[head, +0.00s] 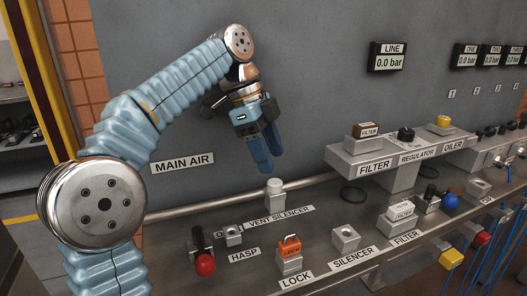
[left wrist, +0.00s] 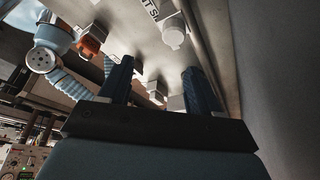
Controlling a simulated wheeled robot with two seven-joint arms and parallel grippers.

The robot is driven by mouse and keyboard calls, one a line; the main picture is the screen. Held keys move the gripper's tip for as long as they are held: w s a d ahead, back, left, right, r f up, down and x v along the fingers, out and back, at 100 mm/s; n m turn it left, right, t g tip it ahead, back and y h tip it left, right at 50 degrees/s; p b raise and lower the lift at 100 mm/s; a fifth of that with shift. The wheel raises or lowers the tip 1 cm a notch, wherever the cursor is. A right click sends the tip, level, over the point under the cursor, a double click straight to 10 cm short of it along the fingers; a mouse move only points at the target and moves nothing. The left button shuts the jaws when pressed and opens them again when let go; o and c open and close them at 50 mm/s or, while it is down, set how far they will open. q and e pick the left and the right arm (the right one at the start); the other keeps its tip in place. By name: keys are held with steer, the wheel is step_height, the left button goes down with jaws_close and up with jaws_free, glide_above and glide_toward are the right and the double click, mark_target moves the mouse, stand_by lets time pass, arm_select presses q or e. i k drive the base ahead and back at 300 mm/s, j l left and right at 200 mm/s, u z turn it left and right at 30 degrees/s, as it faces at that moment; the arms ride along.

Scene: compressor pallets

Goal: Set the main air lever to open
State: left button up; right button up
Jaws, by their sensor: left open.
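The main air lever (head: 204,262) has a red ball knob on a dark handle. It stands at the front left of the bench, below the MAIN AIR sign (head: 183,163), and its knob points toward the front. My left gripper (head: 263,164) hangs fingers-down near the back panel, above the vent silencer and well apart from the lever, up and to its right. In the left wrist view its two dark blue fingers (left wrist: 156,75) are spread with nothing held between them. I cannot make out the lever in that view. My right gripper is not in view.
The white vent silencer (head: 275,190), hasp block (head: 233,235) and orange lock (head: 290,246) stand near the lever. Regulator blocks (head: 400,165) fill the right. The LINE display (head: 388,57) reads 0.0 bar. A pipe (head: 235,208) runs along the back of the bench.

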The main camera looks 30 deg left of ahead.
mark_target(205, 264)
steer(key=k+j, duration=0.1)
steer(key=k+l, duration=0.4)
steer(key=k, duration=0.15)
steer(key=k+l, duration=0.35)
steer(key=k, duration=0.15)
